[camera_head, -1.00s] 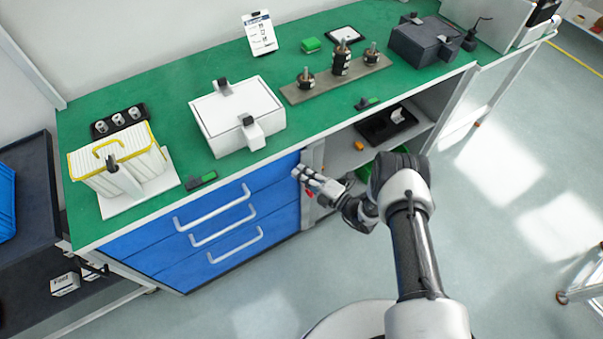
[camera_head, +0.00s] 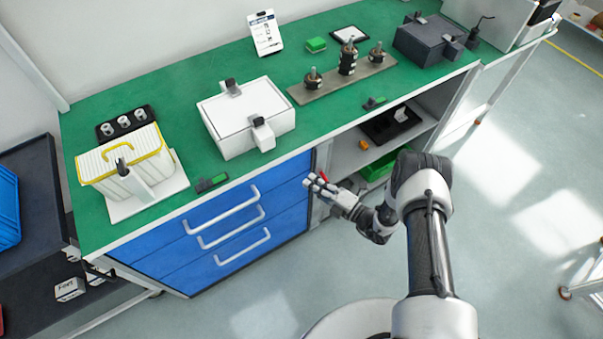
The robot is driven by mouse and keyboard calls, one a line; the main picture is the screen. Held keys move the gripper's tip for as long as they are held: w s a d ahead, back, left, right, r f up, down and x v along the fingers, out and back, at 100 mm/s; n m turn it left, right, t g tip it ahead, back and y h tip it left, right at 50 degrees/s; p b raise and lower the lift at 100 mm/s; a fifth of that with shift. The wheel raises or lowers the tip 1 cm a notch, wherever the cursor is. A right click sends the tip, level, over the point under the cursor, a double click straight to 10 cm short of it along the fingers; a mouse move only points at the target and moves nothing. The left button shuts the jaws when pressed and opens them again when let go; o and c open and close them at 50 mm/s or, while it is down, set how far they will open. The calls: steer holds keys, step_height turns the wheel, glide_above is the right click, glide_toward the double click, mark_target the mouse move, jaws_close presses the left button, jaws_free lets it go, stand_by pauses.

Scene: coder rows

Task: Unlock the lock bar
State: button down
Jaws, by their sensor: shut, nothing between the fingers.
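A narrow grey upright bar (camera_head: 322,158) stands at the right edge of the blue drawer unit (camera_head: 215,236); I take it for the lock bar, but it is small here. A small red part (camera_head: 324,177) shows beside it, just above my fingers. My gripper (camera_head: 312,183) is shut and empty, close in front of the bar's middle. I cannot tell whether it touches the bar or the red part. The bar's lower part is partly hidden behind my gripper.
The green worktop (camera_head: 180,93) above holds a white box (camera_head: 246,118), a yellow-rimmed container (camera_head: 124,170) and a metal plate with posts (camera_head: 342,78). Right of the bar is an open shelf (camera_head: 355,152) with a green bin (camera_head: 380,167). Free floor lies in front.

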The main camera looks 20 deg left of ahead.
steer(key=v, duration=0.6)
steer(key=shift+w+d+p, duration=0.25)
steer(key=shift+d+p, duration=0.15)
steer(key=shift+d, duration=0.1)
